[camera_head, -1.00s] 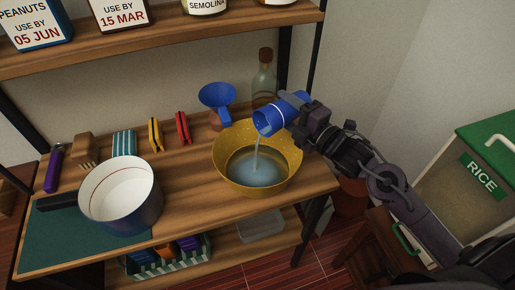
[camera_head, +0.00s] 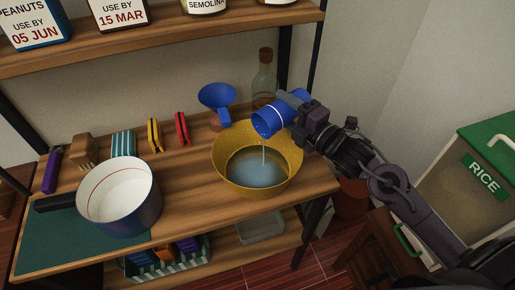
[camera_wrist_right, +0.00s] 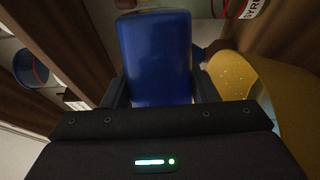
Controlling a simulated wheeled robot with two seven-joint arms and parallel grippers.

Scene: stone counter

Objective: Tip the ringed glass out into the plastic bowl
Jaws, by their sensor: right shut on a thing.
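The ringed glass (camera_head: 268,122) is blue with a pale ring near its mouth. It is tilted mouth-down to the left over the yellow plastic bowl (camera_head: 284,181). A thin, short stream of clear liquid falls from its mouth, and pale liquid (camera_head: 256,170) lies in the bowl. My right gripper (camera_head: 299,108) is shut on the glass above the bowl's back right rim. In the right wrist view the blue glass (camera_wrist_right: 157,58) sits between the fingers, with the yellow bowl (camera_wrist_right: 240,75) to the right. My left gripper is not in view.
A blue funnel (camera_head: 217,97) and a glass bottle (camera_head: 263,80) stand behind the bowl. A white-lined blue pan (camera_head: 122,192) stands left, on a green mat (camera_head: 60,240). Red and yellow clips lie along the back. A shelf (camera_head: 170,54) with labelled containers hangs above.

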